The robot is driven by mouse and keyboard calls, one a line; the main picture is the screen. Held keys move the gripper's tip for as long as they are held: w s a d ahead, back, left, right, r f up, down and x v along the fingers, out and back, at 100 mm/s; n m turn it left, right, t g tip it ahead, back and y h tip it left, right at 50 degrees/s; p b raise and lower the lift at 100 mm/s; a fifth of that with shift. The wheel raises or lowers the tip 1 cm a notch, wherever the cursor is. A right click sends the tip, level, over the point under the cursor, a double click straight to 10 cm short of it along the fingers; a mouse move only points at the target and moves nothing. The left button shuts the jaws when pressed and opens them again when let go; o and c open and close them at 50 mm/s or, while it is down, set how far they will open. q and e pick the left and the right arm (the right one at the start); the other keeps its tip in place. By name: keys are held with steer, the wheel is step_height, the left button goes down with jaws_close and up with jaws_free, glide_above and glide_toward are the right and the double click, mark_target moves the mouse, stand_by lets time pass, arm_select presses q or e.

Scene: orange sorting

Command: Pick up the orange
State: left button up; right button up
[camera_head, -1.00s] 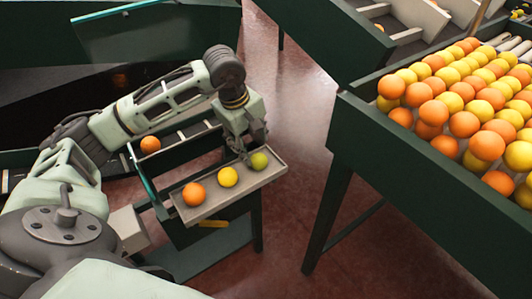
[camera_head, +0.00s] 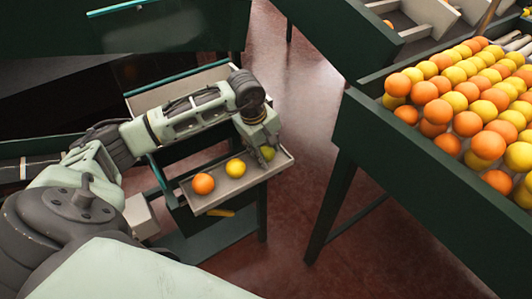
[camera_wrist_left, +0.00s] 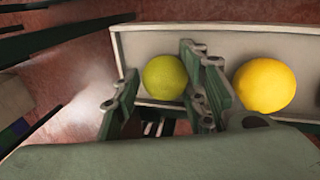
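An orange (camera_head: 203,183) lies at the left end of a small grey tray (camera_head: 222,197). A yellow fruit (camera_head: 235,168) lies in the middle, and it also shows in the left wrist view (camera_wrist_left: 264,85). A yellow-green fruit (camera_head: 267,153) lies at the right end, partly covered by my left gripper (camera_head: 260,147). In the left wrist view the gripper (camera_wrist_left: 160,95) is open, with its fingers on either side of the yellow-green fruit (camera_wrist_left: 165,77). I cannot tell whether they touch it. My right gripper is not in view.
A large dark green bin (camera_head: 418,158) full of orange and yellow fruit stands on the right. Another sectioned bin (camera_head: 330,35) is at the back. Bare reddish floor (camera_head: 295,120) separates the tray stand from the large bin.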

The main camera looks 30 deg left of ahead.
arm_select(q)
steer(key=c, duration=0.7)
steer(key=shift+r, duration=0.1)
steer(key=shift+c, duration=0.2)
